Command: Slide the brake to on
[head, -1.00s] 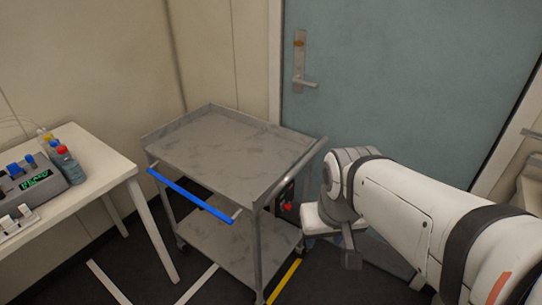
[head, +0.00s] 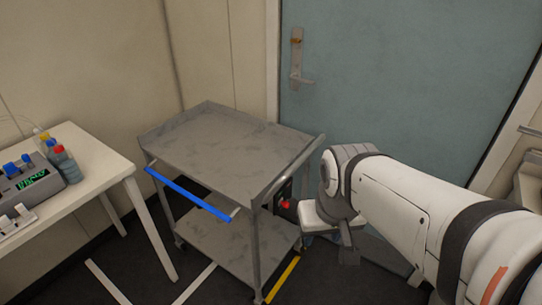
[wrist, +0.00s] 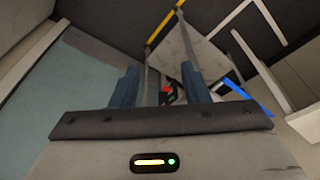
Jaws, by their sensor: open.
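The brake shows as a small red knob (head: 286,204) on a dark plate at the right end of the grey cart (head: 235,152), below its top tray. In the wrist view the red knob (wrist: 167,90) appears between my two blue-grey fingers, beyond them. My gripper (wrist: 160,68) is open, with nothing between its fingers. In the head view it is mostly hidden by my wrist, to the right of the knob and apart from the cart. The brake's markings are too small to read.
A blue handle bar (head: 188,194) runs along the cart's front. A white table (head: 88,178) with a device and bottles stands at left. A blue-green door (head: 400,90) is behind. Yellow tape (head: 283,279) marks the floor by the cart.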

